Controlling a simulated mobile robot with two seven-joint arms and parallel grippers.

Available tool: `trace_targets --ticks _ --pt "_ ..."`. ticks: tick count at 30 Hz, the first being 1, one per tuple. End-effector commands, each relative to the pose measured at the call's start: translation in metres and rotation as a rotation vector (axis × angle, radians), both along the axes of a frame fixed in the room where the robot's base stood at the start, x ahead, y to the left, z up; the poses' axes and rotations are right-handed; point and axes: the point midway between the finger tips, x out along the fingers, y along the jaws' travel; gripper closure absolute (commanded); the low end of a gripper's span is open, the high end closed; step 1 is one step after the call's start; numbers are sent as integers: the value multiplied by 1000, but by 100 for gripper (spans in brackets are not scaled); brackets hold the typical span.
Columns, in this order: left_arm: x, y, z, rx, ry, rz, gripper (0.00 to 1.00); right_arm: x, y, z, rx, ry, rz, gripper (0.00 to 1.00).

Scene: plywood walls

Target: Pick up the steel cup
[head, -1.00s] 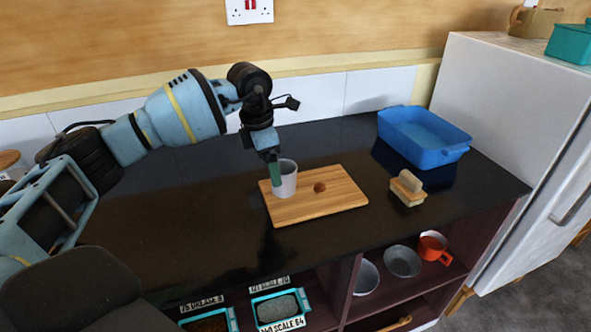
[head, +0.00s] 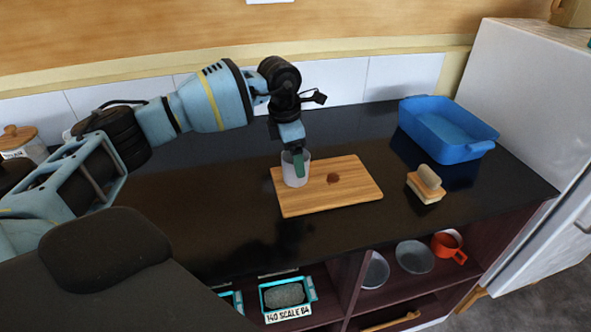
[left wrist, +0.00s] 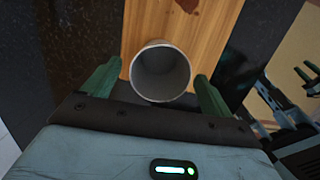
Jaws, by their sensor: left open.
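The steel cup (head: 291,176), plain light grey, stands upright on the left part of a wooden board (head: 330,195). My left gripper (head: 299,163) is at the cup, pointing down, with a green finger overlapping the cup's rim and wall. In the left wrist view the cup (left wrist: 161,75) shows its round open mouth and empty inside. It lies between the two green fingers of my open left gripper (left wrist: 158,72), with a gap visible on both sides.
A small brown lump (head: 333,178) lies on the board right of the cup. A scrubbing brush (head: 426,185) and a blue tub (head: 447,130) stand further right on the dark counter (head: 225,215).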

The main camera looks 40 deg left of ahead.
Motion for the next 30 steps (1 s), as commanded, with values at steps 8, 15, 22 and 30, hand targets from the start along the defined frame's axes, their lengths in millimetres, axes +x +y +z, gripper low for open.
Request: trace_targets --ticks 8,15,22,30 --pt "4 -5 -37 0 1 -1 15 5 1 5 2 -13 -2 64" --pt "5 -5 -45 0 1 -1 15 5 1 5 3 -13 -3 64" --pt "5 -5 -45 0 1 -1 30 4 0 4 2 -10 -2 64" --pt "5 -5 -44 0 0 0 64 3 0 4 1 -9 -2 64"
